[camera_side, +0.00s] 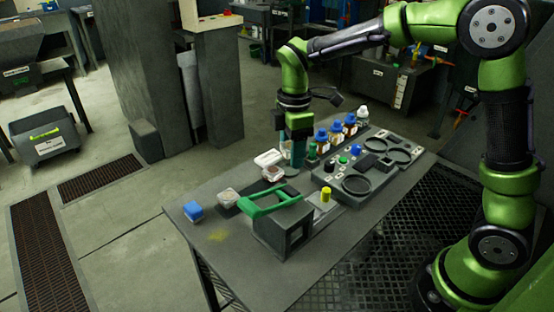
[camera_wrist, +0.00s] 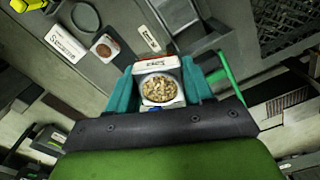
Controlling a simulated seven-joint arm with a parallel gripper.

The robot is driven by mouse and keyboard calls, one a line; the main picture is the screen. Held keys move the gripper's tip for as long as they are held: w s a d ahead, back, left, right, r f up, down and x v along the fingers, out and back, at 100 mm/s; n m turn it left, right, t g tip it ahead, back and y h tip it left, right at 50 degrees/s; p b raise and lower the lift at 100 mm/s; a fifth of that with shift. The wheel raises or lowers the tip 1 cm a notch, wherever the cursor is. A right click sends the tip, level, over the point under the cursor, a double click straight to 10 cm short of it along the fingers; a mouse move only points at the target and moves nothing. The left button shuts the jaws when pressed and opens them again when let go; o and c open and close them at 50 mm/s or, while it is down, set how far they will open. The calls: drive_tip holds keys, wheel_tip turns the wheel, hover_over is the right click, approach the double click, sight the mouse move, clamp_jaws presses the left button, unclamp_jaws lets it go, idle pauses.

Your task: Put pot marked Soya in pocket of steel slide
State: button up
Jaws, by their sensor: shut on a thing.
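My gripper (camera_side: 291,152) points down over the back left part of the table. In the wrist view its teal fingers (camera_wrist: 161,92) are shut on a white pot (camera_wrist: 159,88) filled with pale beige pieces. In the side view the held pot is mostly hidden by the fingers. The steel slide (camera_side: 322,203) seems to be the pale metal strip by the yellow knob (camera_side: 325,194), right of the grey block (camera_side: 283,231); its pocket is not clear to me.
Blue-capped bottles (camera_side: 336,130) line the back beside a grey panel (camera_side: 368,170) with round recesses.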

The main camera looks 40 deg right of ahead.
drive_tip(key=shift+s+d+f+n, duration=0.15)
drive_tip(key=shift+s+f+n, duration=0.65)
drive_tip(key=shift+f, duration=1.15)
drive_tip(key=shift+s+d+f+n, duration=0.2)
drive_tip(key=shift+s+f+n, duration=0.65)
drive_tip(key=shift+f, duration=1.15)
drive_tip(key=shift+s+d+f+n, duration=0.15)
drive_tip(key=shift+s+f+n, duration=0.65)
drive_tip(key=shift+f, duration=1.15)
